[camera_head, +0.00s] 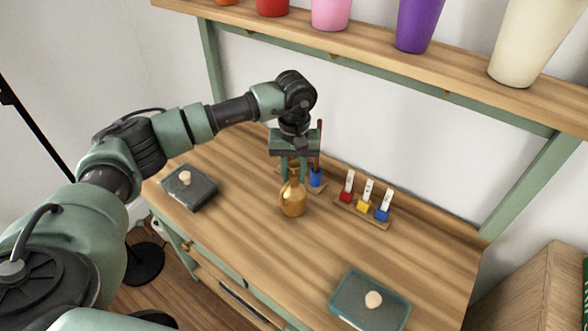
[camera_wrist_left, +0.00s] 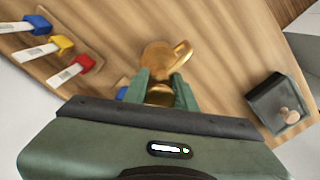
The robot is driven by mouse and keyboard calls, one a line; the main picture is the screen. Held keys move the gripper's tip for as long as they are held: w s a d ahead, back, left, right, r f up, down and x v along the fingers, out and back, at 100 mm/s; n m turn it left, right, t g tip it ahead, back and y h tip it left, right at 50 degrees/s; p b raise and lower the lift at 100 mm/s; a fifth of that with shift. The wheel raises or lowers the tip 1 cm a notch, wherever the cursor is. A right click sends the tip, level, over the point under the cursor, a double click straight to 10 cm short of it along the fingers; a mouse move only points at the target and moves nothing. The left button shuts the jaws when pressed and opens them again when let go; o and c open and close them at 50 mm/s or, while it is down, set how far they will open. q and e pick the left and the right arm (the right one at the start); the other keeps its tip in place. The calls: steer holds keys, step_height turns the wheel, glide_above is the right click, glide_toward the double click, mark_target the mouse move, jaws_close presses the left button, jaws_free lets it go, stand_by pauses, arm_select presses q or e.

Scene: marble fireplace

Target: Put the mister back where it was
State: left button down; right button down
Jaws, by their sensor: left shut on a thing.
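The mister (camera_head: 293,201) is a small golden-brown bottle standing at the middle of the wooden desk in the head view. It also shows in the left wrist view (camera_wrist_left: 158,58), from above. My left gripper (camera_head: 294,172) points down over it and is shut on its upper part. In the left wrist view the two green fingers (camera_wrist_left: 162,92) are on either side of the mister's neck. The mister looks upright; whether its base touches the desk I cannot tell. My right gripper is not in view.
A wooden rack (camera_head: 362,209) with red, yellow and blue pieces stands right of the mister. A blue piece (camera_head: 316,178) is close behind it. Dark boxes with round knobs sit left (camera_head: 190,188) and front right (camera_head: 369,302). Colored pots (camera_head: 331,12) line the shelf above.

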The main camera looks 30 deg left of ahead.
mark_target(294, 164)
arm_select(q)
steer(key=shift+f+b, duration=0.6)
steer(key=shift+f, duration=0.05)
stand_by(0.3)
steer(key=c, duration=1.1)
jaws_free()
steer(key=shift+o, duration=0.2)
step_height(294, 164, up, 8)
steer(key=shift+f+b, duration=0.1)
steer(key=shift+b, duration=0.6)
